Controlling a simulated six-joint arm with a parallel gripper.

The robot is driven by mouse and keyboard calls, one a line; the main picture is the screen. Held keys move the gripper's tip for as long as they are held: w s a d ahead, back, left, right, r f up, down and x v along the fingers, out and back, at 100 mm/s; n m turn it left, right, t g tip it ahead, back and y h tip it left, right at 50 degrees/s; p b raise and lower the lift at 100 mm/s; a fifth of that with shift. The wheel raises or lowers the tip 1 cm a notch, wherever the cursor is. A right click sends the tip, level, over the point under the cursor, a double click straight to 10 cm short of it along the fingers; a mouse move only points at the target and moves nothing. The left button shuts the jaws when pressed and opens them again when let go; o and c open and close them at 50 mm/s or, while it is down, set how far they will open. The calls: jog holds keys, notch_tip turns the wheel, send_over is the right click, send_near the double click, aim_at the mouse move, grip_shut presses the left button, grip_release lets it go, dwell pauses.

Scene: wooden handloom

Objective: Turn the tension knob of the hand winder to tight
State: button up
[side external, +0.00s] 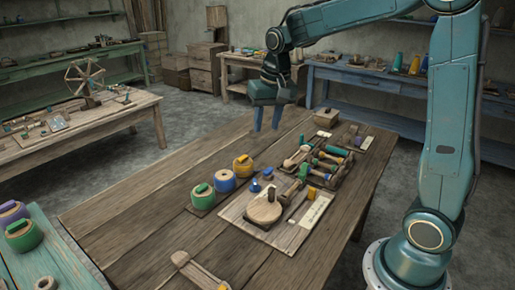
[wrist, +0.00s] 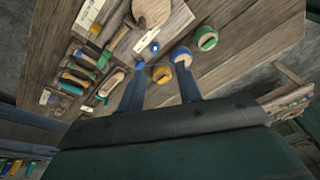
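What looks like the hand winder is a pale board (side external: 238,212) with a round wooden disc (side external: 262,212), a dark upright peg and a light label strip (side external: 318,207) on the workbench. The disc (wrist: 152,10) also shows at the top of the wrist view. A small orange-topped part (side external: 311,192) stands by the strip; I cannot tell whether it is the tension knob, or how the knob is set. My gripper (side external: 267,129) is open and empty, pointing down above the bench's far side, beyond the winder and apart from it. Its two blue fingers (wrist: 159,68) are spread in the wrist view.
Green (side external: 203,196), blue (side external: 223,181) and yellow (side external: 242,167) spools stand left of the winder. A tray (side external: 340,178) of several coloured bobbins and tools lies behind it, with a small wooden box (side external: 327,117) farther back. The bench's left part is clear.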

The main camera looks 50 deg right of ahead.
jog(key=w+d+f+m+g, duration=0.1)
jog(key=w+d+f+m, duration=0.1)
jog(key=w+d+f, duration=0.3)
jog(key=m+g, duration=0.1)
jog(key=m, duration=0.1)
send_over(255, 181)
notch_tip(255, 181, down, 9)
jog(key=shift+r, duration=0.1)
notch_tip(255, 181, down, 14)
jog(key=shift+r, duration=0.15)
dwell(0.3)
grip_shut()
